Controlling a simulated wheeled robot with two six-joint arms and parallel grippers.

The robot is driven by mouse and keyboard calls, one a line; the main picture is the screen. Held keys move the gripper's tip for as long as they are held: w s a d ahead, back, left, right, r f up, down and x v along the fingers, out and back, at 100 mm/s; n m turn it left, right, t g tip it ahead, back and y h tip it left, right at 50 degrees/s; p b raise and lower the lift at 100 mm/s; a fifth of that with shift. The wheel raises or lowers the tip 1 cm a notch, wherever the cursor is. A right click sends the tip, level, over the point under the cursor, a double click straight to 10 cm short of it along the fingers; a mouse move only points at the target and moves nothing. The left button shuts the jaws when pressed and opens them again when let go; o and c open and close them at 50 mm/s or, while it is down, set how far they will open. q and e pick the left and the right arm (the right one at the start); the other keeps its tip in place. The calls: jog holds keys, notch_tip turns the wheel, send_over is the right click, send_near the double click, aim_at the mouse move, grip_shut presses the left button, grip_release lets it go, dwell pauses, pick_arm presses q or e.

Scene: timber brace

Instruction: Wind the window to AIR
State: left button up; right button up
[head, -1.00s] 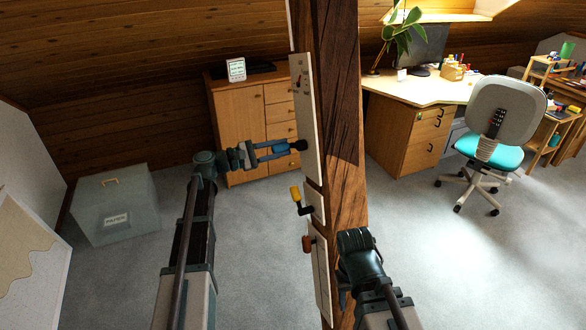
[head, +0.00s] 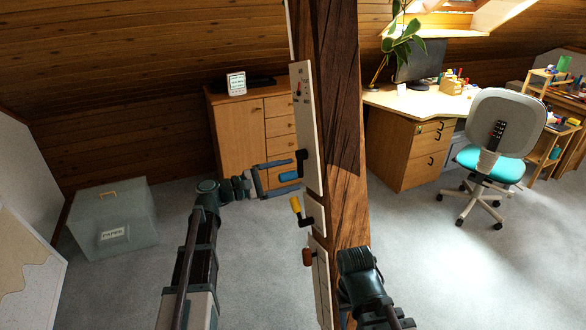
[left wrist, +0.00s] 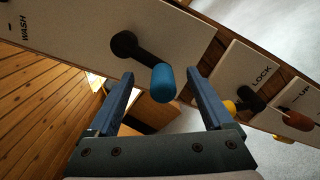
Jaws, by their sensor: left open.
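A tall pale panel (head: 306,115) on the timber post carries a small dial with a red pointer near its top; the dial's lettering is too small to read. Below it a black crank (head: 302,162) with a blue knob (head: 289,176) points down. My left gripper (head: 294,174) is open, one finger above and one below the knob. In the left wrist view the blue knob (left wrist: 162,83) lies between the spread fingers, apart from both, and "WASH" is printed on the panel (left wrist: 75,38). My right arm is low beside the post; its fingers are not clear.
Below are a panel with a yellow-handled crank (head: 295,204), near "LOCK" in the wrist view, and one with a red-brown knob (head: 307,257). The timber post (head: 340,120) stands centrally. Behind are a wooden cabinet (head: 238,135), grey box (head: 112,225), desk and chair (head: 505,125).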

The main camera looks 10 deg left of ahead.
pick_arm(q)
jog(key=shift+v, duration=3.75)
